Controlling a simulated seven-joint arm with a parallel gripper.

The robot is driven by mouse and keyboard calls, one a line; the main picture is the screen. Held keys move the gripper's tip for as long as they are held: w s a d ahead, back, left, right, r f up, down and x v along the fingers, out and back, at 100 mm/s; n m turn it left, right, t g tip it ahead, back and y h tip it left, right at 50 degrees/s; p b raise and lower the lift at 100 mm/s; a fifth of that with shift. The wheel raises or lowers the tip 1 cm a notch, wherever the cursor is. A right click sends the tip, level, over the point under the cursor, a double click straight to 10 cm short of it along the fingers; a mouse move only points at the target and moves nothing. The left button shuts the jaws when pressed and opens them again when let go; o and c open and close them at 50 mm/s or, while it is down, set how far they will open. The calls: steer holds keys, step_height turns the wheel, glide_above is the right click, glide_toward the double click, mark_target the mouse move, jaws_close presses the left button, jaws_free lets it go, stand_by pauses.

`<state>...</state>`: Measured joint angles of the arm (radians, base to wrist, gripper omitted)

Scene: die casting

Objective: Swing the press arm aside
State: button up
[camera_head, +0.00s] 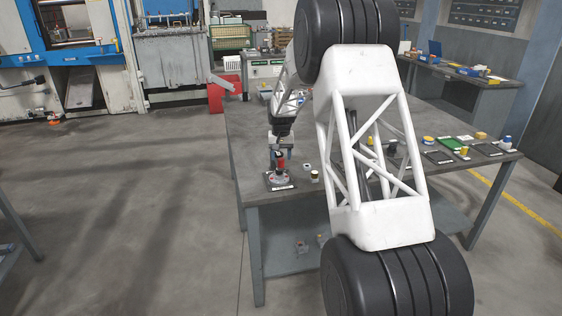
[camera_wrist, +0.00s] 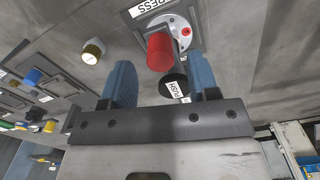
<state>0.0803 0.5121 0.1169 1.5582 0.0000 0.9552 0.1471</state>
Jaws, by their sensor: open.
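The press stands on a dark base plate (camera_head: 280,182) near the table's front left corner; that plate, labelled PRESS, also shows in the wrist view (camera_wrist: 205,40). A red cylinder (camera_wrist: 160,50) rises from the press's round grey base. Beside it is a black round-ended part (camera_wrist: 173,86) with a white PUSH label, which looks like the press arm. My gripper (camera_head: 281,151) is above the press, pointing down. In the wrist view its two blue fingers (camera_wrist: 160,68) are apart, with the black part and red cylinder between them in the picture. I cannot tell whether either finger touches them.
A white-topped round piece (camera_wrist: 93,50) stands beside the press; it also shows in the head view (camera_head: 315,176). Black trays (camera_head: 437,157), a green tray (camera_head: 452,144) and small coloured items lie farther right on the grey table (camera_head: 290,197). My arm hides the table's middle.

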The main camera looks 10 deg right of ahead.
steer(key=shift+f, duration=1.35)
steer(key=shift+c, duration=0.3)
jaws_close()
